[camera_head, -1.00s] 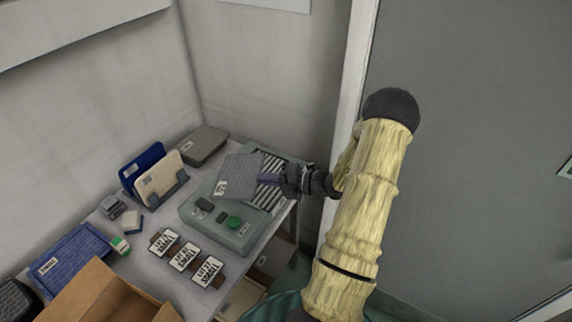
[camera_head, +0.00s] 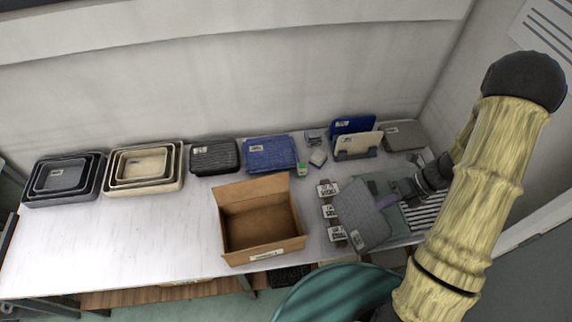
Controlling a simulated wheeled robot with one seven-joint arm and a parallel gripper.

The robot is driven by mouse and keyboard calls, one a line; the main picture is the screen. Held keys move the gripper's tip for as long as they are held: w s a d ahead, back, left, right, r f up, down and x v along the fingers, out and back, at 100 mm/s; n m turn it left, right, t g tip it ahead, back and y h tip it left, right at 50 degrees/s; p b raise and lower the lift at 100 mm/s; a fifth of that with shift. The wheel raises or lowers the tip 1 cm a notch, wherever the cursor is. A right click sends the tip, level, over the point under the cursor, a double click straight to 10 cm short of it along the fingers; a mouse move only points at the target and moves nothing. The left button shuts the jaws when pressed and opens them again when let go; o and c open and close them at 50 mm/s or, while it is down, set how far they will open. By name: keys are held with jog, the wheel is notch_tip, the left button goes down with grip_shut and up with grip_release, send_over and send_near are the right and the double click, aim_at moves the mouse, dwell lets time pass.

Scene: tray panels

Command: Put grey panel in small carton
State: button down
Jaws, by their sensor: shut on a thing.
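The grey panel (camera_head: 361,214) is a flat textured grey piece. My gripper (camera_head: 392,197) is shut on its right edge and holds it tilted above the right part of the table, in front of the green machine with striped slots. An open brown carton (camera_head: 279,254) stands at the table's front edge, left of the panel. Its flaps are up and its inside looks empty. A label is on its front, too small to read. The panel hides part of the machine.
Nested grey trays (camera_head: 29,195) and nested cream trays (camera_head: 177,172) stand at the left. A black case (camera_head: 214,158), a blue tray (camera_head: 270,153) and a rack with blue and cream panels (camera_head: 356,150) line the back. Labelled tags (camera_head: 328,189) lie right of the carton. The left front table is clear.

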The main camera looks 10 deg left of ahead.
jog(key=r+n+p, duration=0.1)
jog(key=r, duration=0.1)
jog(key=s+r+n+h+p, duration=0.1)
jog(key=r+p, duration=0.1)
jog(key=a+r+n+h+p, duration=0.1)
jog(key=r+n, duration=0.1)
jog(key=shift+s+g+p, duration=0.15)
jog(key=shift+g+p, duration=0.25)
jog(key=shift+s+a+r+n+h+p, duration=0.1)
jog(key=shift+s+r+n+h+p, duration=0.1)
jog(key=shift+r+n+h+p, duration=0.5)
jog(key=shift+f, duration=0.25)
jog(key=shift+w, duration=0.15)
